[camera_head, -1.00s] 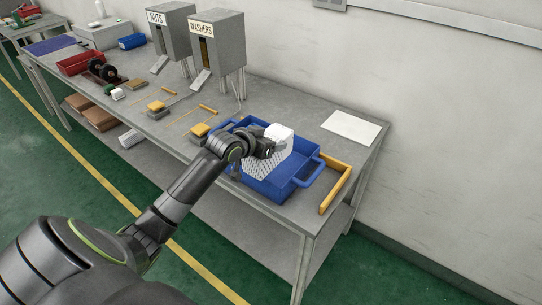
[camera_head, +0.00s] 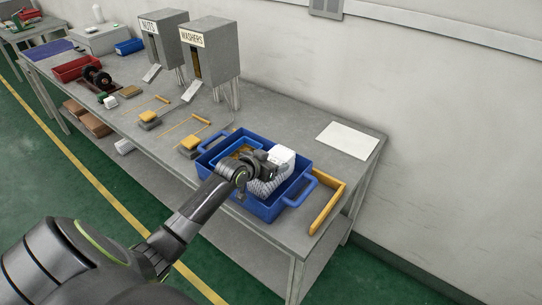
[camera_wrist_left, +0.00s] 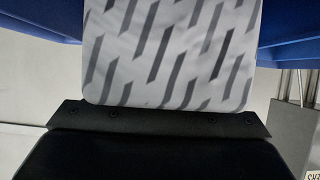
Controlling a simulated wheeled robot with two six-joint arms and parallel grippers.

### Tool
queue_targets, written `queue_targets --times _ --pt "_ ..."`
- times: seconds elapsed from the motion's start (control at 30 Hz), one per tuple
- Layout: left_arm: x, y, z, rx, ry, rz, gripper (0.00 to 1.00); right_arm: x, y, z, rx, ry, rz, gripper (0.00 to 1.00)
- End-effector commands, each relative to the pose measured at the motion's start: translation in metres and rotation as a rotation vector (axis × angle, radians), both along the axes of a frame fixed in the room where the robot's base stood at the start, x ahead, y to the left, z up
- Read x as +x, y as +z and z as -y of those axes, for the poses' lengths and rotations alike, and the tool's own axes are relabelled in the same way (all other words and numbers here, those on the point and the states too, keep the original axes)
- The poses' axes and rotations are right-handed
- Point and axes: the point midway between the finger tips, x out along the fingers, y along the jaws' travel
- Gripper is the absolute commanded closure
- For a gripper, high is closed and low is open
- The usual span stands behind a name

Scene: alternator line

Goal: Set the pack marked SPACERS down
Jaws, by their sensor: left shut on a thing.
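My left gripper (camera_head: 266,170) is shut on a white pack (camera_head: 284,155), at the blue crate (camera_head: 262,208) on the bench. In the left wrist view the pack (camera_wrist_left: 170,50) shows a pale face with dark slanted stripes, close in front of the gripper. No SPACERS lettering is readable on the sides I see. The pack's lower part is within the crate's outline; my gripper and wrist hide part of it, and I cannot tell if it touches the crate floor. My right gripper is not in view.
A yellow bar-like handle (camera_head: 327,208) lies right of the crate. A white sheet (camera_head: 347,139) lies behind it. The NUTS (camera_head: 164,45) and WASHERS (camera_head: 209,60) dispensers stand at the back. Yellow-topped blocks (camera_head: 190,143) sit left of the crate.

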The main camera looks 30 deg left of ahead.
Motion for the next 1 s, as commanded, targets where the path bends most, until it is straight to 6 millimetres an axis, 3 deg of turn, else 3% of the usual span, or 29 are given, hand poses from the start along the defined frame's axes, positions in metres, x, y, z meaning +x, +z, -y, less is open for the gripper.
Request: queue_targets --times 0.3,0.67,0.7,0.83,1.0 --pt "0.001 -0.028 0.001 0.000 0.000 0.008 0.98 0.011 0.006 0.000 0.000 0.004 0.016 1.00" --pt "0.001 -0.032 0.001 0.001 -0.001 0.008 0.98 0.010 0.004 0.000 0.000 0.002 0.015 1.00" --pt "-0.001 -0.035 0.000 0.001 0.001 -0.002 0.27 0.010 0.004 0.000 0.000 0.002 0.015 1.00" --pt "-0.001 -0.035 0.000 0.001 0.001 -0.003 0.10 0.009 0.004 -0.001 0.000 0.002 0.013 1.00" --pt "-0.001 -0.035 0.000 0.001 0.001 -0.002 0.10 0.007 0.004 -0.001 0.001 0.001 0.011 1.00"
